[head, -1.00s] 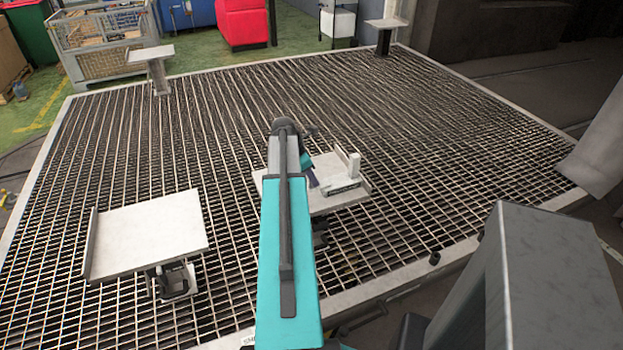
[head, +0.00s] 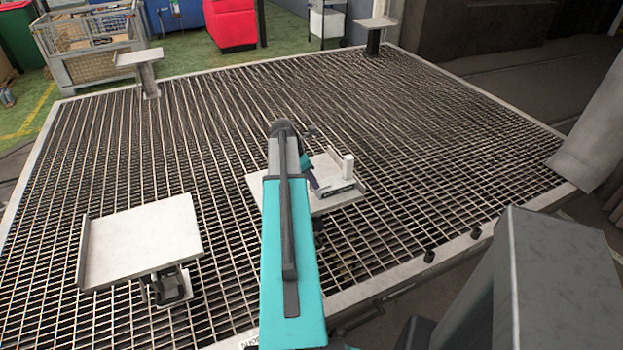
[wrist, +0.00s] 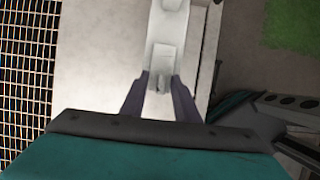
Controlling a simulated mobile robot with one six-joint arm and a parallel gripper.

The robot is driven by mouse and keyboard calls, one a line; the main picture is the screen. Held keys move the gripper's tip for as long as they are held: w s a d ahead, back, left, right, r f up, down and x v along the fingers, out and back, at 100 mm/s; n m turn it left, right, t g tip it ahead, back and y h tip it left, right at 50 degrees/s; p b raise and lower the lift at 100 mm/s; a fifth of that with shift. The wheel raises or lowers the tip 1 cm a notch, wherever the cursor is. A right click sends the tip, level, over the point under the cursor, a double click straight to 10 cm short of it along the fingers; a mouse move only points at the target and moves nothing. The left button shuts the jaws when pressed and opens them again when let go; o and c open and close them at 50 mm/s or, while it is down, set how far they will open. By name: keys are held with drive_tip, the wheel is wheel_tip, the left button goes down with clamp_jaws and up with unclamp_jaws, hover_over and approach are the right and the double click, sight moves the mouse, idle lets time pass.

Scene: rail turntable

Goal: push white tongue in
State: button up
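A small white part with an upright post (head: 348,168) and a low bar sits on the pale plate (head: 322,206), just right of my arm. In the wrist view a white tongue-like piece (wrist: 165,52) runs down from the top edge to my fingers. My gripper (wrist: 160,76) has its two dark fingers apart, on either side of the tongue's near end. I cannot tell whether either finger touches it. In the head view my gripper (head: 311,178) is small and partly hidden by my teal arm, just left of the white part.
The plate stands on a dark metal grating (head: 215,130). Another pale plate (head: 140,240) stands at the left front. Smaller raised plates stand at the back left (head: 138,57) and back right (head: 376,22). A wire crate (head: 95,50) is beyond the grating.

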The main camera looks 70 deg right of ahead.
drive_tip(key=b+v, duration=0.2)
drive_tip(key=v, duration=1.1)
drive_tip(key=shift+r, duration=0.35)
idle(0.7)
